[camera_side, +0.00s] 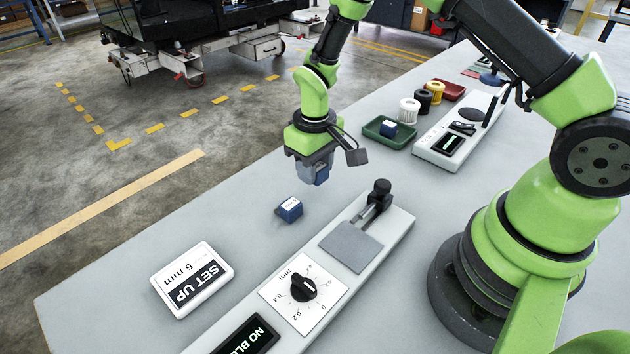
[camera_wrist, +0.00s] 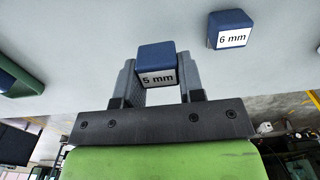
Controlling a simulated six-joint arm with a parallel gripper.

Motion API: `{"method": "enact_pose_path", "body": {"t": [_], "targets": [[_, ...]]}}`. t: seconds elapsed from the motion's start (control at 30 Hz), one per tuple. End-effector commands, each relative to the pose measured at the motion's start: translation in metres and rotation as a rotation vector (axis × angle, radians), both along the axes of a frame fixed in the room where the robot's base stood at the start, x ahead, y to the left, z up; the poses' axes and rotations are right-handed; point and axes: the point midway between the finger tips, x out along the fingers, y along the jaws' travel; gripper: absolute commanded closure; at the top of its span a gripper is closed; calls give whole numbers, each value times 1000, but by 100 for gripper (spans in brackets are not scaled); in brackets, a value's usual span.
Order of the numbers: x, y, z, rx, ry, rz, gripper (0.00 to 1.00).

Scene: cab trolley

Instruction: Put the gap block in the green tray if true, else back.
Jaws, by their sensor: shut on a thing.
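My gripper (camera_side: 313,178) is shut on a blue block (camera_wrist: 157,62) whose white label reads "5 mm" in the wrist view. It holds the block above the table, near the table's far edge. A second blue block (camera_side: 289,209), labelled "6 mm" in the wrist view (camera_wrist: 230,28), sits on the table below and left of my gripper. The green tray (camera_side: 375,133) stands right of and behind my gripper, with another blue block (camera_side: 389,129) in it. A corner of the green tray shows at the left of the wrist view (camera_wrist: 22,78).
A white card (camera_side: 192,279) reads "SET UP 5 mm". A long fixture (camera_side: 397,232) has a bare grey plate (camera_side: 351,246), a dial (camera_side: 303,288) and a display (camera_side: 247,337) partly reading "NO BL". Behind are a white device (camera_side: 436,160), several spools (camera_side: 409,111) and a red tray (camera_side: 455,88).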

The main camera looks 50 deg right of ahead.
Motion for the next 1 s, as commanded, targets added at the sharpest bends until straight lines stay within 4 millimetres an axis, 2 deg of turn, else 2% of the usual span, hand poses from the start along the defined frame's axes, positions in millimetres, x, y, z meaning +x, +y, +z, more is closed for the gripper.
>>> {"method": "enact_pose_path", "body": {"t": [0.1,0.23,0.63,0.67,0.73,0.77,1.0], "targets": [[-1,0,-21,0,6,-1,94],[-1,0,-35,0,3,-1,94],[-1,0,-40,0,1,-1,94],[-1,0,-40,0,1,-1,60],[-1,0,-40,0,1,-1,44],[-1,0,-40,0,1,-1,39],[0,0,-39,0,0,-1,39]]}}
